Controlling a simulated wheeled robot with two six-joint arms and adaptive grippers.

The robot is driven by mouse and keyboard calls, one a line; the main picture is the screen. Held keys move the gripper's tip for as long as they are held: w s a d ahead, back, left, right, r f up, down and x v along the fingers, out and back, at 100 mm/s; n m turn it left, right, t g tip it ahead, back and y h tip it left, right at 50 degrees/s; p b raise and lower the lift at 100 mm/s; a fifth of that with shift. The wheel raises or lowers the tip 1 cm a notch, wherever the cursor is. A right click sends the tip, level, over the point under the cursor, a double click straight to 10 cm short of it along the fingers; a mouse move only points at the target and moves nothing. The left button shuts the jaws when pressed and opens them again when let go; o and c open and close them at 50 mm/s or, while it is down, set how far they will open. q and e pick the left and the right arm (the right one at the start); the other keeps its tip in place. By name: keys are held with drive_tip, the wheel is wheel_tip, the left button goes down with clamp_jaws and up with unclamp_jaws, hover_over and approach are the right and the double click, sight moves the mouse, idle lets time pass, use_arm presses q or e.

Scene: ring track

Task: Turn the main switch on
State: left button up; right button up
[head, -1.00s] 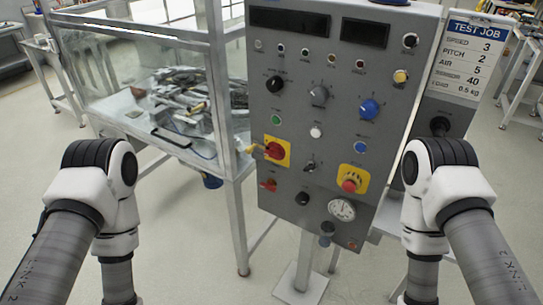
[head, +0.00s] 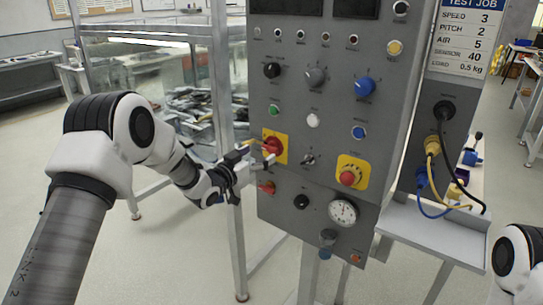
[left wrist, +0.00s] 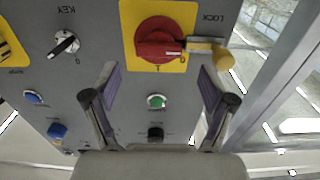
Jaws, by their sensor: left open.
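The main switch (head: 272,146) is a red rotary knob on a yellow plate, at the left side of the grey panel. It shows large at the top of the left wrist view (left wrist: 158,40), which is upside down. A yellow lock (left wrist: 224,58) sits beside it, under a LOCK label. Contact cannot be told. My right gripper is out of view.
The panel carries several other controls close by: a key switch (head: 308,160), a green button (head: 274,110), a red emergency stop (head: 348,178) and a gauge (head: 342,212). A glass-walled enclosure (head: 150,60) stands left. A shelf (head: 432,232) with cables is right.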

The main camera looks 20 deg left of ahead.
sight(268, 149)
use_arm(q)
drive_tip(key=x, duration=0.4)
drive_tip(key=shift+w+d, duration=0.1)
drive_tip(key=shift+d, duration=0.1)
drive_tip(key=shift+w+a+f, duration=0.1)
drive_tip(key=shift+w, duration=0.05)
drive_tip(key=c, duration=1.2)
drive_tip(key=shift+o, duration=0.2)
